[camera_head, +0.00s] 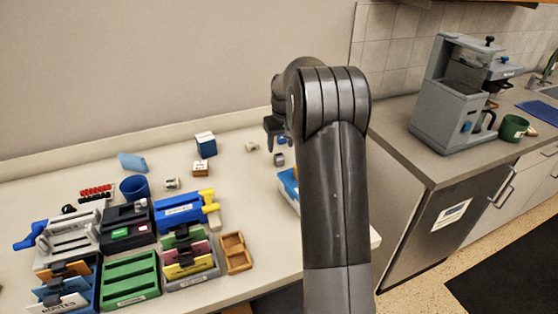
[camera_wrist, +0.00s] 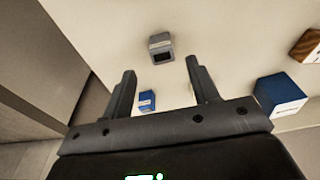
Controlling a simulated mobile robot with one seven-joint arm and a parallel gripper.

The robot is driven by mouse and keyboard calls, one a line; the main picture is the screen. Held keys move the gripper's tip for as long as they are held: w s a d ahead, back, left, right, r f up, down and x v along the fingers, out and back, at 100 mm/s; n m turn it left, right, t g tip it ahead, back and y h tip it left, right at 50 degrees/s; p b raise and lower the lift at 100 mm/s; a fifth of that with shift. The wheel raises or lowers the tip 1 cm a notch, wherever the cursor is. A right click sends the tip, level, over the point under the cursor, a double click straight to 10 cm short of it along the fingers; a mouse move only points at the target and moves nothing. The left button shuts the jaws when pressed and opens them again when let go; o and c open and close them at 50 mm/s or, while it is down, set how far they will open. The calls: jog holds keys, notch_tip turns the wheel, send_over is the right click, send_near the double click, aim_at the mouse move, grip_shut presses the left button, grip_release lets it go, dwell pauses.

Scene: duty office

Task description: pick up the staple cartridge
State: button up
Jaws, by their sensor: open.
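I cannot tell for sure which small part is the staple cartridge. One candidate is a small grey block (camera_head: 279,159) with a dark opening; in the wrist view the grey block (camera_wrist: 160,44) lies just beyond the fingertips. Another is a small blue piece (camera_wrist: 147,101) with a pale mark, seen between the fingers; it shows partly in the head view (camera_head: 283,140) beside my gripper. My gripper (camera_head: 270,149) is above the counter. In the wrist view my gripper (camera_wrist: 161,72) is open, with nothing held between its fingers.
A blue box (camera_head: 206,146) and a wooden block (camera_head: 200,168) stand left of my gripper. A blue cup (camera_head: 135,187), holders and trays crowd the left counter. My arm partly hides a blue-and-white tray (camera_head: 289,187). A coffee machine (camera_head: 450,105) stands right.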

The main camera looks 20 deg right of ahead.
aim_at(279, 155)
jog(key=shift+w+a+f, duration=0.1)
jog(key=shift+w+f, duration=0.1)
jog(key=shift+f, duration=1.35)
jog(key=shift+w+a+f, duration=0.1)
jog(key=shift+w+f, duration=0.1)
jog(key=shift+f, duration=1.35)
jog(key=shift+c, duration=0.4)
jog(key=c, duration=1)
jog(key=shift+r, duration=0.1)
